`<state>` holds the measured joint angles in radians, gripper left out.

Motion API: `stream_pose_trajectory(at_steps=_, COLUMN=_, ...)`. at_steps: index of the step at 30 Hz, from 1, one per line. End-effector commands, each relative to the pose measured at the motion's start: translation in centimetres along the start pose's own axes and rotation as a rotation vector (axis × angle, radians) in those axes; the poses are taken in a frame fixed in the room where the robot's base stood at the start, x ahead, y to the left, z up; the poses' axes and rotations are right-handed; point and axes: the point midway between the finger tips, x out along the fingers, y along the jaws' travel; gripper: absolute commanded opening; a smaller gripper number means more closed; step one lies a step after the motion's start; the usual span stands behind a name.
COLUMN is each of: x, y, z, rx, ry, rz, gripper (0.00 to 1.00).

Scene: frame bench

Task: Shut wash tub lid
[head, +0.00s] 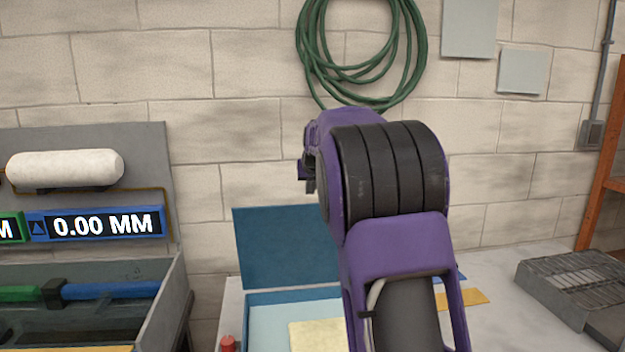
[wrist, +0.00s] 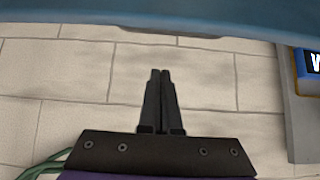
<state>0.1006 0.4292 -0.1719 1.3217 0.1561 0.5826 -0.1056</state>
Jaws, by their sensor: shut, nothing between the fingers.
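The wash tub (head: 262,297) is a blue, shallow-looking box on the bench, with pale contents or a pale inside. Its blue lid (head: 285,245) stands open, roughly upright at the tub's back edge near the wall. My arm hides the right part of both. In the wrist view a blue band, which looks like the lid's edge (wrist: 160,18), crosses the top. My gripper (wrist: 158,73) is shut and empty, its fingertips pointing toward that band with a gap between them in the picture. In the head view the fingers are hidden behind my arm.
A yellowish cloth or sponge (head: 315,335) lies at the tub. A red knob (head: 228,344) is at its front left. A grey tank with a display (head: 107,224) stands left. A grey grated box (head: 575,285) sits right. A green hose (head: 405,80) hangs on the wall.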

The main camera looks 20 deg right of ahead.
Motion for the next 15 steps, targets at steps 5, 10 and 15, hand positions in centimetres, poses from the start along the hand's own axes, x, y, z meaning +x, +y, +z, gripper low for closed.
stream_pose_trajectory(at_steps=5, x=-0.6, y=0.0, z=2.0, rx=0.001, ry=-0.001, rz=-0.001, gripper=0.00)
stream_pose_trajectory(at_steps=10, x=-1.0, y=0.0, z=3.4, rx=0.001, ry=-0.001, rz=-0.001, gripper=0.00)
stream_pose_trajectory(at_steps=15, x=-1.2, y=0.0, z=3.8, rx=0.001, ry=0.000, rz=-0.001, gripper=0.00)
